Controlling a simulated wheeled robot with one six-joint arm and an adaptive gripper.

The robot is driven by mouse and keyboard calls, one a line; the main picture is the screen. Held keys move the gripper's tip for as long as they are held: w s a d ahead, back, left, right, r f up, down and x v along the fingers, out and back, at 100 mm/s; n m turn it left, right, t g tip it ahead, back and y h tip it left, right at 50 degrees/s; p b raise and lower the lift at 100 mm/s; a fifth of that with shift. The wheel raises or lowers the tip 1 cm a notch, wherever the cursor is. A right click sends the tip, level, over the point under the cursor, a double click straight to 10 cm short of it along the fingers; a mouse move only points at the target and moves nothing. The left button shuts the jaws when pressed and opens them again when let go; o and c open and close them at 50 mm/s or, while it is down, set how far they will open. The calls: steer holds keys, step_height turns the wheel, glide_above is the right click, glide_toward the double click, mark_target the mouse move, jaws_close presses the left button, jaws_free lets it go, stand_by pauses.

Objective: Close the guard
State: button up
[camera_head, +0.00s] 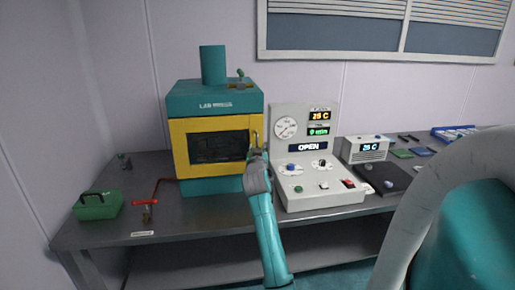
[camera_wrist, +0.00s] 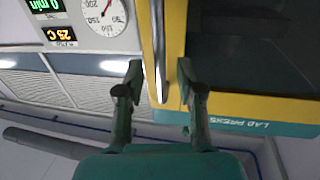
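The guard is a yellow-framed door with a dark window (camera_head: 217,147) on the front of the teal lab press (camera_head: 215,102). I cannot tell whether it stands slightly ajar. Its upright metal handle (camera_head: 255,138) is at the right edge of the frame. My gripper (camera_head: 256,153) is at the lower part of this handle. In the wrist view, my gripper (camera_wrist: 159,88) has its two fingers apart, one on each side of the handle (camera_wrist: 159,45), with visible gaps. The yellow frame (camera_wrist: 240,97) lies beside and behind the right finger.
A green box (camera_head: 98,205) and a red-handled tool (camera_head: 145,203) are at the left on the grey bench (camera_head: 190,222).

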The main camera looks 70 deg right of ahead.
steer(key=v, duration=0.9)
steer(key=shift+s+a, duration=0.1)
steer(key=shift+a, duration=0.1)
steer(key=w+a+f+n+t+y, duration=0.3)
steer(key=a+f+n+t+y, duration=0.15)
steer(key=a+f, duration=1.15)
steer(key=s+a+f+n+t+y, duration=0.15)
steer(key=a+f, duration=0.25)
steer(key=a, duration=0.5)
steer(key=s+a+f+n+t+y, duration=0.1)
steer(key=s+a+f+n+y, duration=0.15)
steer(key=a, duration=0.55)
steer(key=s+a+f+n+t+y, duration=0.1)
steer(key=s+a+f+n+y, duration=0.25)
steer(key=s+a, duration=1)
steer(key=s+a+r+y, duration=0.2)
steer(key=s+a, duration=0.1)
steer(key=s, duration=0.3)
steer(key=s+a+r+n+y, duration=0.1)
steer(key=s+a+r+y, duration=0.1)
steer(key=s+a, duration=0.2)
steer(key=shift+s+n+y, duration=0.3)
steer(key=shift+s, duration=0.95)
